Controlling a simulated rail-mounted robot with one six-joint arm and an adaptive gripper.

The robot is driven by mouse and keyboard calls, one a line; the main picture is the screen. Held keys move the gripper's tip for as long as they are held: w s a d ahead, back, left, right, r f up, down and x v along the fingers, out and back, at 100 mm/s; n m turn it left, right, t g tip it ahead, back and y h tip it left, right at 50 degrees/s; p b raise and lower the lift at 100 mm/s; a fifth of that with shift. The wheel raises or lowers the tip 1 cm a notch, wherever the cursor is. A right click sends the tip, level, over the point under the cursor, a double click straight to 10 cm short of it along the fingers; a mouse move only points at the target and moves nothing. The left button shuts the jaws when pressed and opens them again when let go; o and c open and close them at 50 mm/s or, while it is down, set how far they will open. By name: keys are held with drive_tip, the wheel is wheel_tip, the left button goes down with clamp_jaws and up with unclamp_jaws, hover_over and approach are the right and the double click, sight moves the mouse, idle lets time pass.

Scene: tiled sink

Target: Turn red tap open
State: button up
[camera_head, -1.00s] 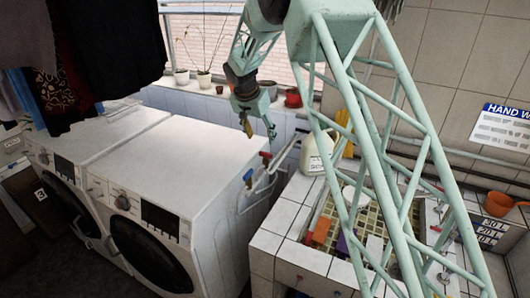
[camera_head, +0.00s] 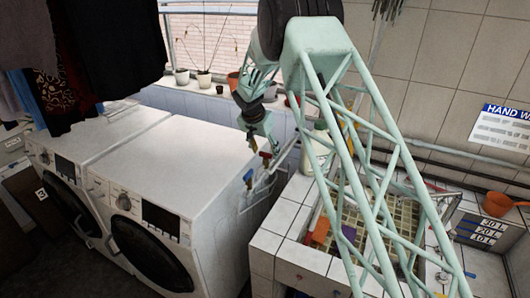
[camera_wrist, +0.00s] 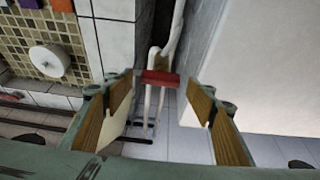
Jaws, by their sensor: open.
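The red tap (camera_head: 265,155) is on the white pipes on the wall behind the washing machines' right end. In the wrist view its red handle (camera_wrist: 158,78) lies crosswise near the centre, in the gap between my fingers. My gripper (camera_head: 262,146) is just above the tap in the head view, pointing down. In the wrist view my gripper (camera_wrist: 160,98) is open, with a wood-coloured pad on each side and space between each pad and the handle. I cannot tell how deep the handle sits between the fingertips. A blue tap (camera_head: 248,175) is lower left of the red one.
White washing machines (camera_head: 165,185) stand left of the pipes. The tiled sink counter (camera_head: 290,215) is to the right, with a pale jug (camera_head: 314,150) near its back corner. Potted plants (camera_head: 204,79) line the windowsill. A white wall or panel fills the wrist view's right.

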drive_tip(key=shift+w+f, duration=0.1)
drive_tip(key=shift+f, duration=0.3)
drive_tip(key=c, duration=0.8)
drive_tip(key=shift+c, duration=0.2)
